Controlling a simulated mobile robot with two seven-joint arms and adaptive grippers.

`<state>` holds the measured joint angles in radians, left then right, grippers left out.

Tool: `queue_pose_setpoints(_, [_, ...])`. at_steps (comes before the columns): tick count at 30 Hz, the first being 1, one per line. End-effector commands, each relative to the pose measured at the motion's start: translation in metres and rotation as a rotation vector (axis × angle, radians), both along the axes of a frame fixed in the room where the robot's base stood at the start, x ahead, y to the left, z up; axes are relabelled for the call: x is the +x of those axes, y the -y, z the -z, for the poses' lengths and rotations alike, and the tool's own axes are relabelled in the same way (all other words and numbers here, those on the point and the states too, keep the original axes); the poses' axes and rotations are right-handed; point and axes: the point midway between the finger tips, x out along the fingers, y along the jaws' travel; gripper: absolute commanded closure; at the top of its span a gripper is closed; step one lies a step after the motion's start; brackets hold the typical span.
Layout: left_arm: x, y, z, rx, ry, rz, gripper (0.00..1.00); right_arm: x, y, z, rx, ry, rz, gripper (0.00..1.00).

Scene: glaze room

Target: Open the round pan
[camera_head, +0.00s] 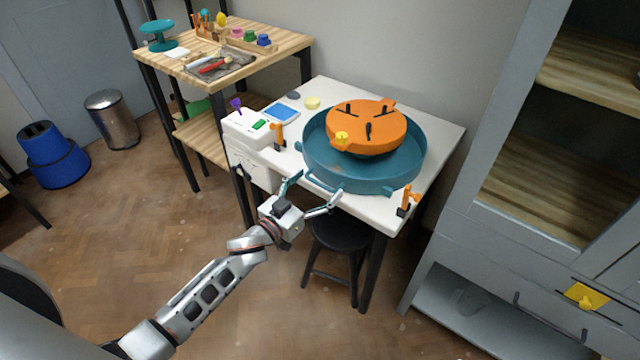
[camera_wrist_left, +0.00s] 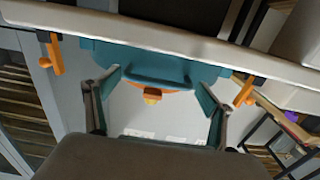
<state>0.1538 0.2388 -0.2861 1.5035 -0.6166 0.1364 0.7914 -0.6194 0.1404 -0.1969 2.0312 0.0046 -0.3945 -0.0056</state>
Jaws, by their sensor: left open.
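The round pan (camera_head: 365,175) is a wide teal basin on a white table, with an orange disc (camera_head: 372,118) inside it. In the left wrist view the pan's teal wall (camera_wrist_left: 185,65) has a bar-like handle (camera_wrist_left: 158,81) facing the camera. My left gripper (camera_head: 313,189) is open at the table's front edge, just before the pan. In the left wrist view its fingers stand on either side of the handle, apparently not closed on it. My right gripper is not in view.
Orange clamps (camera_head: 407,200) and (camera_head: 278,136) sit at the table edge. A white control box (camera_head: 247,130) is left of the pan. A black stool (camera_head: 338,235) stands below.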

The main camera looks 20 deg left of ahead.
Motion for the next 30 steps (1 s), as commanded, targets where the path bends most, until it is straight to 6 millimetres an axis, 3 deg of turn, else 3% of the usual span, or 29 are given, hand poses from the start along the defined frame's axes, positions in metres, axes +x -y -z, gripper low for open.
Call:
queue_pose_setpoints(12, [0.010,0.004,0.000,0.001,-0.001,0.000,0.18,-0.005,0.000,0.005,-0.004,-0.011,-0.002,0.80])
queue_pose_setpoints(18, [0.010,0.003,0.000,0.001,-0.001,0.000,0.62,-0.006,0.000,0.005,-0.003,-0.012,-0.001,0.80])
queue_pose_setpoints(25, [0.001,0.000,-0.002,0.001,0.000,-0.001,0.62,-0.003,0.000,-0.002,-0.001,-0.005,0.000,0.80])
queue_pose_setpoints(30, [-0.026,-0.010,-0.004,0.000,-0.001,-0.002,0.62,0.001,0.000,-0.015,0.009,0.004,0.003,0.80])
